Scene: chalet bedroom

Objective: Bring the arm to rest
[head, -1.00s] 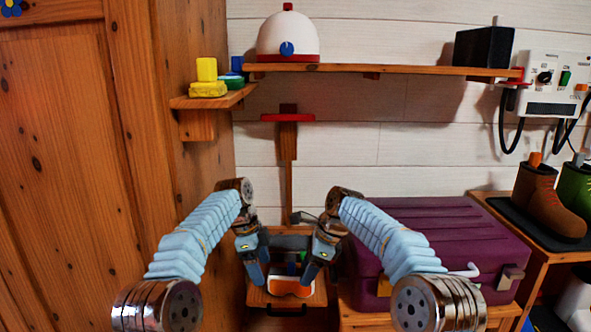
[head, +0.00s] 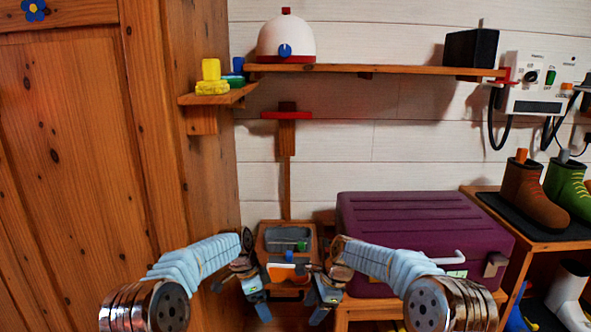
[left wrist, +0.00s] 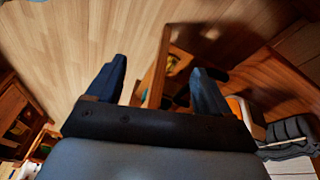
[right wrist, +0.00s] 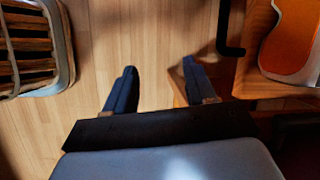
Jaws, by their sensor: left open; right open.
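My left gripper (head: 248,293) hangs low, pointing down, just left of a small wooden stand (head: 263,243). Its two blue fingers are apart with only floor and wood edges behind them in the left wrist view (left wrist: 157,82). My right gripper (head: 324,295) hangs at the right front of the same stand, also pointing down. Its fingers are apart and empty in the right wrist view (right wrist: 158,82), above the wooden floor. Both arms are bent and low. Neither gripper holds anything.
The stand carries a grey tray (head: 289,233) and orange-and-white goggles (head: 288,273). A purple case (head: 425,225) sits on a low bench to the right. Boots (head: 533,195) stand further right. A wooden wardrobe (head: 75,150) is on the left. A wall shelf (head: 370,69) runs above.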

